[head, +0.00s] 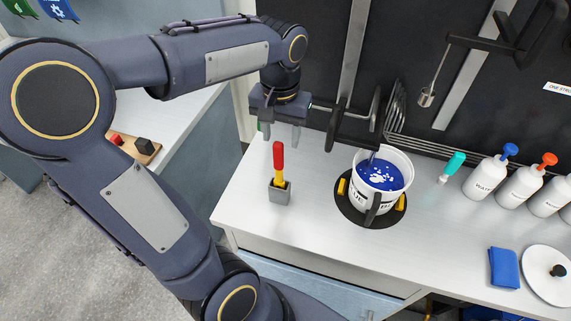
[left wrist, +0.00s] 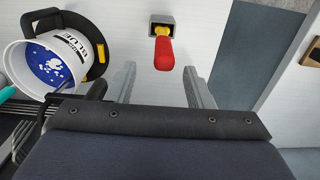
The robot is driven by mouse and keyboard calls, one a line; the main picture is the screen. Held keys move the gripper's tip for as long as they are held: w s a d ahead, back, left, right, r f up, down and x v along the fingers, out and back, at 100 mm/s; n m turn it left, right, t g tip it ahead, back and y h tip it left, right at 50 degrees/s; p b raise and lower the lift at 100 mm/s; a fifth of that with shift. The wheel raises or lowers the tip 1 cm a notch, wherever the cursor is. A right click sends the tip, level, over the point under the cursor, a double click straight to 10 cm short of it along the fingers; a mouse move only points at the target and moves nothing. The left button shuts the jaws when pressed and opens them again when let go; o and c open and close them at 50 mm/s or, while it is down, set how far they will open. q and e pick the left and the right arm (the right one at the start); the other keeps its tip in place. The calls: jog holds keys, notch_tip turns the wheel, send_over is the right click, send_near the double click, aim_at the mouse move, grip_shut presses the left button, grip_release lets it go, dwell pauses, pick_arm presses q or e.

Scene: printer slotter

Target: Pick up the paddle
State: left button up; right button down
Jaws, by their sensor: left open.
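A tool with a red handle (head: 278,157) and a yellow lower part stands upright in a small grey holder (head: 280,195) on the white counter. I cannot tell for certain that it is the paddle. My left gripper (head: 280,134) is open and empty, apart from the tool, above and behind it in the head view. In the left wrist view the red handle (left wrist: 165,54) appears beyond the gap between the open fingers (left wrist: 160,70), with the grey holder (left wrist: 163,20) behind it. The tool's lower end is hidden in the holder. My right gripper is not in view.
A white bucket of blue paint (head: 382,178) sits on a black round base to the right, under a black arm (head: 352,130). A wire rack (head: 396,108), a teal-capped item (head: 452,165), white bottles (head: 486,178) and a blue cloth-like item (head: 503,267) stand further right. Counter around the holder is clear.

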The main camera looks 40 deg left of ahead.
aim_at(278, 157)
pick_arm(q)
jog(key=f, duration=0.4)
jog(key=f+p, duration=0.1)
jog(key=f, duration=0.2)
jog(key=shift+s+a+f, duration=0.1)
jog(key=shift+s+a, duration=0.05)
jog(key=shift+s, duration=0.2)
jog(key=shift+c, duration=0.5)
grip_shut()
